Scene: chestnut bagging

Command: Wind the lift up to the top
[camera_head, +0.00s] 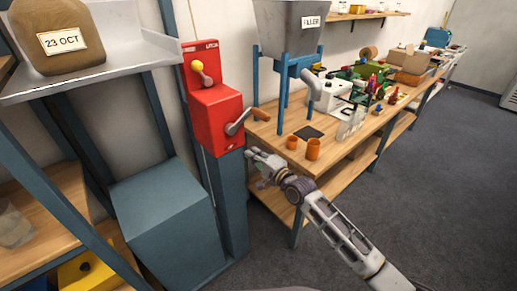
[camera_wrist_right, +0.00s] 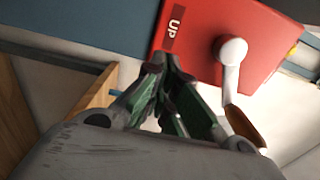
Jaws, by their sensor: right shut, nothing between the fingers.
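The red lift winch box (camera_head: 217,116) is fixed to a blue post. A grey crank with a wooden handle (camera_head: 259,115) sticks out of its front. A yellow-knobbed latch lever (camera_head: 200,70) is on the red plate above. In the right wrist view the red box (camera_wrist_right: 268,40) bears an "UP" label, with the crank hub (camera_wrist_right: 232,50) and its brown handle (camera_wrist_right: 243,126) to the right of the fingers. My right gripper (camera_head: 250,153) is shut and empty, below the crank and apart from it. The lift platform (camera_head: 110,60) at upper left carries a brown sack (camera_head: 60,35) labelled "23 OCT". My left gripper is not in view.
A blue-grey cabinet (camera_head: 165,215) stands below the platform. A wooden bench (camera_head: 340,150) to the right holds orange cups (camera_head: 313,149), a grey filler hopper (camera_head: 290,28) on blue legs and several small items. The floor at right is clear.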

